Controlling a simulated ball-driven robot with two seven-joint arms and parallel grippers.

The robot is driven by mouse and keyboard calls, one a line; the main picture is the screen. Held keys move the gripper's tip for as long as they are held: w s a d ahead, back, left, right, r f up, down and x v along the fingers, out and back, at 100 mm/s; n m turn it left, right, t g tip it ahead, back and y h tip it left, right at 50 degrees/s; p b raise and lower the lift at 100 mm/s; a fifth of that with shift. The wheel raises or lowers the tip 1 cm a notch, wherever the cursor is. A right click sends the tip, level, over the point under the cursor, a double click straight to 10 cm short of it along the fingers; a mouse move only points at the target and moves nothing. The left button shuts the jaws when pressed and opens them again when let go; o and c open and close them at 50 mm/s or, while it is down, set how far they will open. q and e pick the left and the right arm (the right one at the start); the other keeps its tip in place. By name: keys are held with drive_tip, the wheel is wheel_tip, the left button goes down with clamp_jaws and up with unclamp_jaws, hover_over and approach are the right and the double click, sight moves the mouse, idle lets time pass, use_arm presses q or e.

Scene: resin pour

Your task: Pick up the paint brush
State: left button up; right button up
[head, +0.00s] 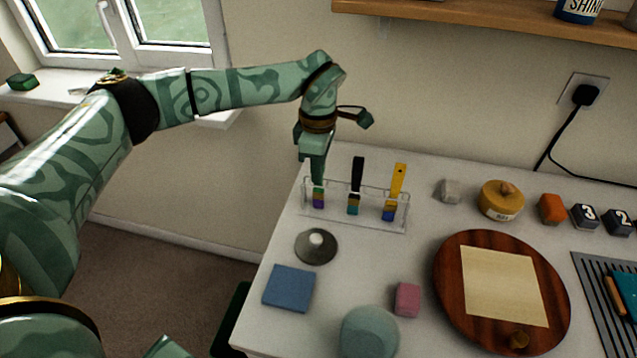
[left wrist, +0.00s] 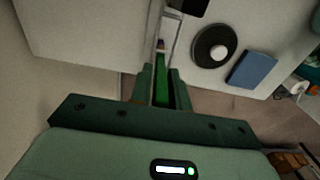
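A clear rack (head: 376,222) on the white table holds three upright brush-like items with coloured bands. The leftmost has a green handle, the paint brush (head: 318,172); the others have a black handle (head: 357,172) and a yellow handle (head: 399,180). My left gripper (head: 314,150) is above the rack's left end, pointing down, with its fingers on both sides of the green handle. In the left wrist view the green handle (left wrist: 161,88) fills the narrow gap between the fingers. The brush's lower end is still in the rack. My right gripper is not in view.
A round grey dish (head: 316,257), a blue square (head: 289,287), a pink block (head: 407,299) and a pale green round object (head: 369,334) stand in front of the rack. A round wooden board (head: 450,283) lies to the right. A shelf (head: 480,18) hangs above.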

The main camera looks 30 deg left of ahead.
use_arm(q)
clamp_jaws()
